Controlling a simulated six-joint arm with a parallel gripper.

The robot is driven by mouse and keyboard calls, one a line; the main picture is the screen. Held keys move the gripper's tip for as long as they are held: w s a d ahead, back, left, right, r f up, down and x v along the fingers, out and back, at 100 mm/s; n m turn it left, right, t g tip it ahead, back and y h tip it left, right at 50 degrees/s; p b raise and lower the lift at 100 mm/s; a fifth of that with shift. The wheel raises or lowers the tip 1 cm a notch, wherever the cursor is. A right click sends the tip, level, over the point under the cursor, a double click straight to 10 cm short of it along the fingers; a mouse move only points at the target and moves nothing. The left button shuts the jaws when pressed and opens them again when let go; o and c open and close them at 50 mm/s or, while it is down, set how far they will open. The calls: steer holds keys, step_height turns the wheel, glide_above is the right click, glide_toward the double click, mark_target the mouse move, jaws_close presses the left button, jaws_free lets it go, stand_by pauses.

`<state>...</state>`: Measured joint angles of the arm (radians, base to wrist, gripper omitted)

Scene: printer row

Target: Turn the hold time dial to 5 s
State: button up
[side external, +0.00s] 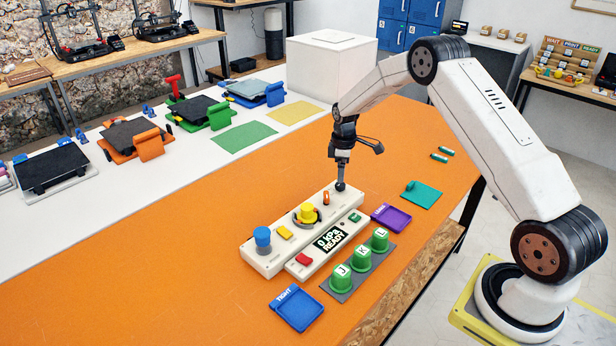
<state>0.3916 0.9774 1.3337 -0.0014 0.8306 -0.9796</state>
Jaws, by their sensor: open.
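A white control panel (276,261) lies on the orange table. On it are a blue knob (263,236) at the left end, a yellow knob (308,212) in a dark ring near the middle, and a display (330,239) reading "0 kPa READY". Dial lettering is too small to read, so I cannot tell which is the hold time dial. My gripper (341,172) points down over the panel's far right end, right of the yellow knob. A dark rounded piece shows at its tip; I cannot tell if it is a knob or part of the gripper. I see nothing held.
Yellow (285,232), red (303,260), orange (326,198) and green (355,217) buttons or switches sit on the panel. Green cups (360,258) lettered J, K, L stand in front, between a blue tray (296,309) and a purple tray (391,217). The orange table left of the panel is clear.

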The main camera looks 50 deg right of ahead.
mark_target(340, 187)
steer(key=shift+f, duration=2.25)
jaws_close()
steer(key=shift+m, duration=0.4)
steer(key=m, duration=1.1)
